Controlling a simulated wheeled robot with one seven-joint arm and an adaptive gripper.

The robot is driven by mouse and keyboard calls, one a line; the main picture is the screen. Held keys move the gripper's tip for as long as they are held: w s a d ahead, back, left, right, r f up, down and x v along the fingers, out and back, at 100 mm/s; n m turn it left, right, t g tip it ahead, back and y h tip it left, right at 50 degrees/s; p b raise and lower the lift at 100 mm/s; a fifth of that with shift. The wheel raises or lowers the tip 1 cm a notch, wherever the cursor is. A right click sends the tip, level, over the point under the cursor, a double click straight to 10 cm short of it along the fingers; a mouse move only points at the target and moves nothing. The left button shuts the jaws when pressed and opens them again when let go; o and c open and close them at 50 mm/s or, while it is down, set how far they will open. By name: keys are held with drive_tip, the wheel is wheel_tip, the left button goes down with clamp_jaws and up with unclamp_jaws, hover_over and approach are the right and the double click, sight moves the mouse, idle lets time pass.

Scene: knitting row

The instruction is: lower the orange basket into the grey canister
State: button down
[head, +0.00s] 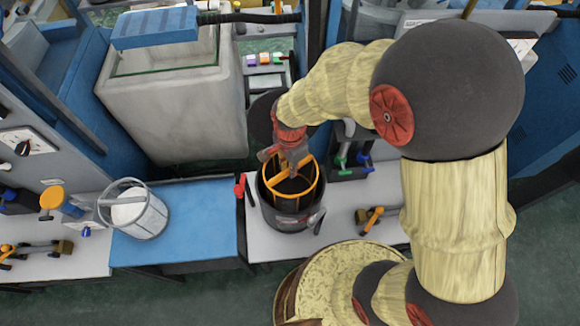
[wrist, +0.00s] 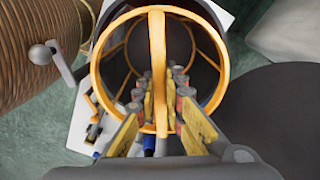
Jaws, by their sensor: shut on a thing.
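The orange basket (head: 292,195) is an open frame with a round top ring and a bar across it. In the head view its lower part is within the mouth of the dark grey canister (head: 280,217), and its top ring stands above the canister's rim. My gripper (head: 291,165) is above the canister, shut on the basket's crossbar. In the wrist view the basket's ring (wrist: 97,88) surrounds the fingers of my gripper (wrist: 160,78), one on each side of the bar. The basket's bottom and its depth in the canister are hard to tell.
The canister stands on a pale bench top (head: 345,228), with a red-knobbed part (head: 240,187) close on its left. A metal pail with white contents (head: 140,213) stands on the blue surface (head: 190,235) to the left. An orange-handled tool (head: 372,218) lies to the right.

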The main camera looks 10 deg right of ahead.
drive_tip(key=shift+f+b, duration=2.85)
drive_tip(key=shift+f, duration=2.05)
drive_tip(key=c, duration=1.8)
unclamp_jaws()
drive_tip(key=shift+o, duration=0.2)
drive_tip(key=o, duration=0.5)
drive_tip(key=shift+o, duration=0.2)
drive_tip(key=shift+r, duration=0.15)
